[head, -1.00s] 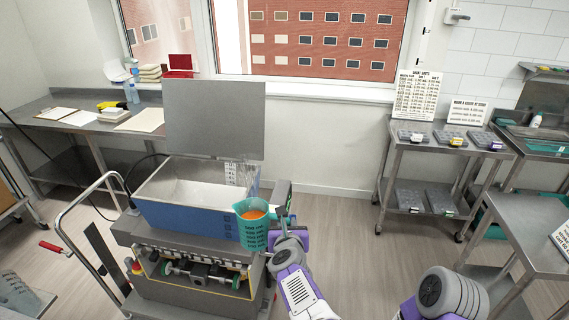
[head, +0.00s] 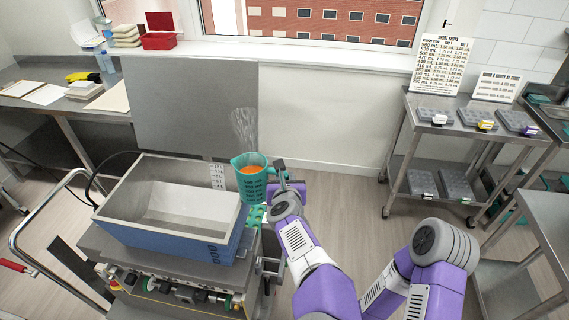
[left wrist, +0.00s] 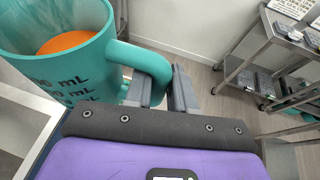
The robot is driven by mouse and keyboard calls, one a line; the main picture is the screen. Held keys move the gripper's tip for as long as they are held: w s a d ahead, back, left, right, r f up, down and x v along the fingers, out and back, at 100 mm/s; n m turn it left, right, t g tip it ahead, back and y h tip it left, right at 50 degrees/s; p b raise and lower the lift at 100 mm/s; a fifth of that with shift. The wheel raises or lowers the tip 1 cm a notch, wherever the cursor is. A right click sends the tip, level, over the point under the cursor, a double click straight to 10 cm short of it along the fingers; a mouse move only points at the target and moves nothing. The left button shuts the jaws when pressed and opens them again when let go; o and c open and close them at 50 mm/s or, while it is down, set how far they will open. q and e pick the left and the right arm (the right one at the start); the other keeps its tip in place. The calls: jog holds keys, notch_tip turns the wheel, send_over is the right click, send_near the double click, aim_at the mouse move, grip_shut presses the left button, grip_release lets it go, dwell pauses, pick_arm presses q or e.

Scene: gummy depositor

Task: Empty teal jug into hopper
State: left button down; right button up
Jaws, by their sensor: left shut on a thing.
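The teal jug (head: 250,180) is upright, with orange liquid (head: 250,169) inside and faint steam above it. It is at the right end of the hopper (head: 170,235), a blue box with an open top and bare metal inside, near its back right corner. My left gripper (head: 282,188) is shut on the jug's handle. In the left wrist view the gripper (left wrist: 162,90) has the handle between its fingers, and the jug (left wrist: 75,55) shows black mL marks and the orange liquid. My right gripper is not in view.
A raised grey lid panel (head: 195,110) stands behind the hopper. A steel table (head: 60,98) with papers is at the back left. A steel cart (head: 465,125) with mould trays and signs is at the right. The floor between hopper and cart is open.

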aim_at(266, 162)
pick_arm(q)
jog(key=shift+w+r, duration=0.1)
jog(key=shift+w, duration=0.15)
jog(key=shift+s+a+r+p, duration=0.15)
jog(key=shift+s+r+p, duration=0.1)
jog(key=shift+r+p, duration=0.2)
jog(key=shift+w+a+r+n+h+p, duration=0.15)
jog(key=shift+a+r+n+h+p, duration=0.3)
jog(key=shift+p, duration=0.6)
jog(key=shift+w+a+r+n+h+p, duration=0.15)
jog(key=shift+a+r+n+p, duration=0.4)
jog(key=shift+r+p, duration=0.4)
jog(key=shift+a+f, duration=0.1)
jog(key=shift+f, duration=0.1)
jog(key=shift+a+r+n+h+p, duration=0.3)
jog(key=shift+a+r+n+p, duration=0.35)
jog(key=shift+a+r, duration=0.55)
